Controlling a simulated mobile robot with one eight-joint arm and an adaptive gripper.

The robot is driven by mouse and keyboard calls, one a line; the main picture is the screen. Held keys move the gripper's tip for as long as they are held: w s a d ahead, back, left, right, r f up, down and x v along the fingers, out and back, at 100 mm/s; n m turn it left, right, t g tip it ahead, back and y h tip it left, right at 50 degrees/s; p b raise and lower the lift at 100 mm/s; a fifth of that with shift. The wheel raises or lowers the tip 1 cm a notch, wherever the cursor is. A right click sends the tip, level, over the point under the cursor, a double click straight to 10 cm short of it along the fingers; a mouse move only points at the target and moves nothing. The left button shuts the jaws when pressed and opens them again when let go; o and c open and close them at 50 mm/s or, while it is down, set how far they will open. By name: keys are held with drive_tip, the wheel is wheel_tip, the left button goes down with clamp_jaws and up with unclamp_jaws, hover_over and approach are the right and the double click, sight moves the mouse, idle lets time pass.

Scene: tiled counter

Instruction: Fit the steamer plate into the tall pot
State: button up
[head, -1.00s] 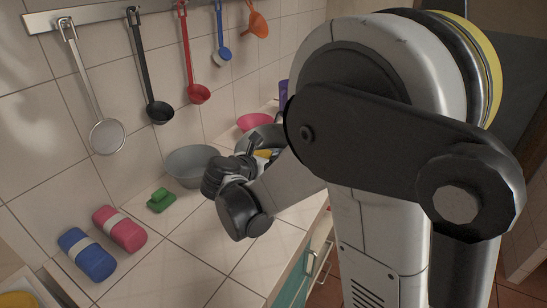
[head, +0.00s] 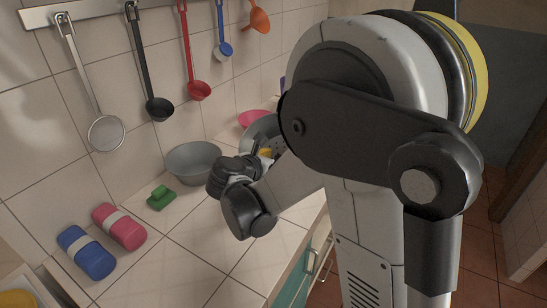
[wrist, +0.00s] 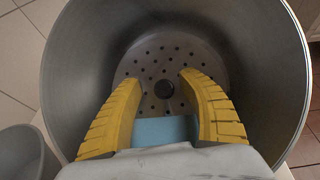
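The steamer plate (wrist: 150,60) is a grey round disc with many holes and a dark knob (wrist: 164,90) at its middle. In the wrist view it lies inside the tall pot (wrist: 75,60), within the pot's grey round wall. Its near part is hidden by my gripper. My gripper (wrist: 162,82) points down into the pot, its two yellow fingers spread on either side of the knob, with visible gaps. It is open and holds nothing. In the head view my wrist hides much of the pot (head: 260,128); a yellow finger shows at its mouth.
A grey bowl (head: 192,164) stands left of the pot, close to my wrist. A green item (head: 160,198), a pink sponge (head: 119,227) and a blue sponge (head: 86,252) lie along the counter. A pink bowl (head: 254,119) is behind the pot. Ladles hang on the wall.

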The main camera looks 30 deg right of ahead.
drive_tip(key=shift+s+f, duration=0.25)
drive_tip(key=shift+f, duration=0.2)
drive_tip(key=v, duration=1.2)
drive_tip(key=shift+w+r, duration=0.15)
drive_tip(key=shift+r, duration=0.25)
